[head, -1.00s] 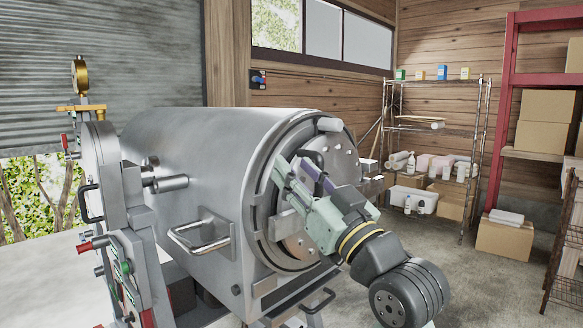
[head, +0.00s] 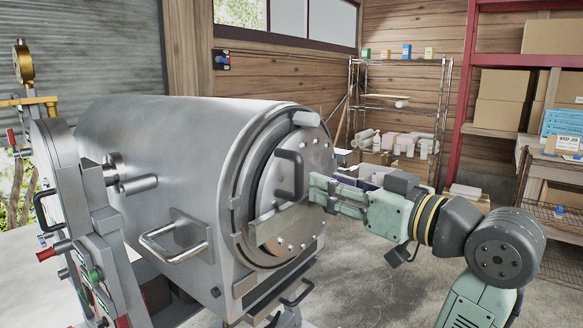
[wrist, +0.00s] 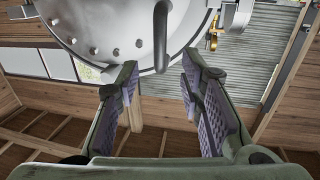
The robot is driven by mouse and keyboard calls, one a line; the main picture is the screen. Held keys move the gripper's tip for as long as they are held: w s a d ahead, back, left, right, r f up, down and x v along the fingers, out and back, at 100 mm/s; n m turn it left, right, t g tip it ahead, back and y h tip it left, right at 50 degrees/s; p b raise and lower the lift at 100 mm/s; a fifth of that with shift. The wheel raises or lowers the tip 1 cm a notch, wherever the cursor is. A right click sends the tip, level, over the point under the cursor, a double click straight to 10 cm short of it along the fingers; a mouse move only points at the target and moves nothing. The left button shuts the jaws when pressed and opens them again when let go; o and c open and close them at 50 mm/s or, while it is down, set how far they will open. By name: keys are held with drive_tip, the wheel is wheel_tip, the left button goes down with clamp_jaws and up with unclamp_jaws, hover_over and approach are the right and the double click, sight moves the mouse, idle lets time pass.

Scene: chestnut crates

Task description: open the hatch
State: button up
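The hatch (head: 310,150) is a round, bolted metal disc on the near end of a large grey drum. A dark grey bar handle (head: 290,176) stands out from its face. I cannot tell whether the hatch sits fully closed. My gripper (head: 318,190) is just right of the handle and apart from it, partly in front of the disc's lower right. In the wrist view the two purple-padded fingers of my gripper (wrist: 160,88) are spread with nothing between them. The hatch (wrist: 105,28) and its handle (wrist: 161,38) are beyond the fingertips there.
The drum (head: 170,130) has a loop handle (head: 175,240) on its near side. A metal post with valves and levers (head: 85,215) stands at left. A wire shelf (head: 400,105) and a red rack (head: 468,95) with boxes are behind. Floor right of the drum is clear.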

sight(302, 174)
drive_tip(key=p+x, duration=0.2)
drive_tip(key=x, duration=0.6)
drive_tip(key=shift+w+a, duration=0.15)
drive_tip(key=shift+a, duration=0.05)
drive_tip(key=shift+c, duration=0.6)
clamp_jaws()
